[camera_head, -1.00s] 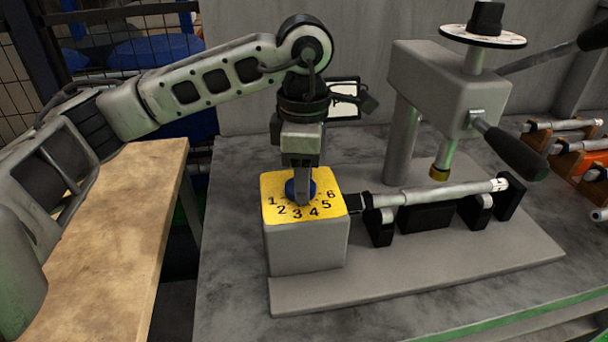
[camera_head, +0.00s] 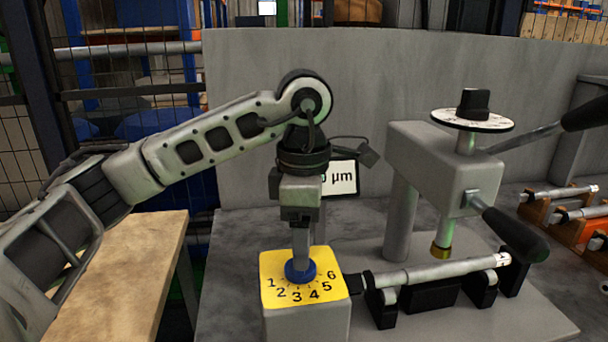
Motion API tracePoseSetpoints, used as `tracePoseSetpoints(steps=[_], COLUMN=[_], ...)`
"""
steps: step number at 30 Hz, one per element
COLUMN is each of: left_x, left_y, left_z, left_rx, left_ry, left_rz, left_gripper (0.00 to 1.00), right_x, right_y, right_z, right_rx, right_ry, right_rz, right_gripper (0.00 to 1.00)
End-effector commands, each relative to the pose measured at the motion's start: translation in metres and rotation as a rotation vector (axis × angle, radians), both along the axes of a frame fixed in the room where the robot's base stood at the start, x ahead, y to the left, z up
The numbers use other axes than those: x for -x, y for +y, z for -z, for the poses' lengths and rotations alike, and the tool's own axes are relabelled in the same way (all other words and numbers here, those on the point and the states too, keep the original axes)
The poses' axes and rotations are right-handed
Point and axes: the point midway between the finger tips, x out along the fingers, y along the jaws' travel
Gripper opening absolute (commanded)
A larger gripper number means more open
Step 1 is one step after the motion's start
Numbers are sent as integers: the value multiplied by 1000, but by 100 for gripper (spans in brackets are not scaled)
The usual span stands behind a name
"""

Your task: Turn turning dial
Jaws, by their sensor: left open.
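The turning dial (camera_head: 300,272) is a small blue knob on the yellow top of a grey box (camera_head: 276,292), ringed by the numbers 1 to 6. My left gripper (camera_head: 300,256) points straight down right above the dial, its fingers at or just over the knob. The fingers line up one behind the other in this view, so the gap between them is hidden, and I cannot tell if they touch the knob. My right gripper is not in view.
A grey press (camera_head: 445,165) with black-handled levers stands on the right. A metal shaft (camera_head: 440,273) lies on black supports beside the box. A small display (camera_head: 342,178) reading "µm" is partly behind my gripper. Orange racks (camera_head: 570,222) sit far right; a wooden table (camera_head: 120,265) is left.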

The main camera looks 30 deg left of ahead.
Motion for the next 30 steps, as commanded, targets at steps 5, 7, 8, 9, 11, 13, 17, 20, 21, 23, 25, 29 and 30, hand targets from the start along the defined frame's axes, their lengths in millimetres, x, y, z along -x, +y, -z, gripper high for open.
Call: tracePoseSetpoints(steps=[5,7,8,9,11,13,17,20,21,23,25,29,30], left_x=[-1,-1,0,0,0,0,0,0,0,0,0,0,0], left_y=[0,0,0,0,0,0,0,0,0,0,0,0,0], left_z=[-51,-68,-74,-83,-93,-103,-115,-118,-118,-118,-118,-118,-118], left_rx=[0,-1,0,-1,-1,-1,-1,0,0,0,0,0,0], left_ry=[-8,-7,-6,-7,-5,-4,-2,-1,-1,-1,-1,-1,-1], left_rz=[0,-2,-1,-1,0,1,1,1,1,1,1,1,1], left_gripper=[65,65,65,65,65,65,65,65,65,65,65,65,65], right_x=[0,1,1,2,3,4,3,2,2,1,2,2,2], right_y=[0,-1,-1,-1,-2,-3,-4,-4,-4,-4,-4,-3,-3], right_z=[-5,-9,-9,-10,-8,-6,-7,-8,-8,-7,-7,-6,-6], right_rx=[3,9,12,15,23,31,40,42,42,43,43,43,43], right_ry=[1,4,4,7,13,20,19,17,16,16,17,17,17], right_rz=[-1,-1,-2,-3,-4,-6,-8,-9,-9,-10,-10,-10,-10], right_gripper=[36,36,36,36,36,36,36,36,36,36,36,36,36])
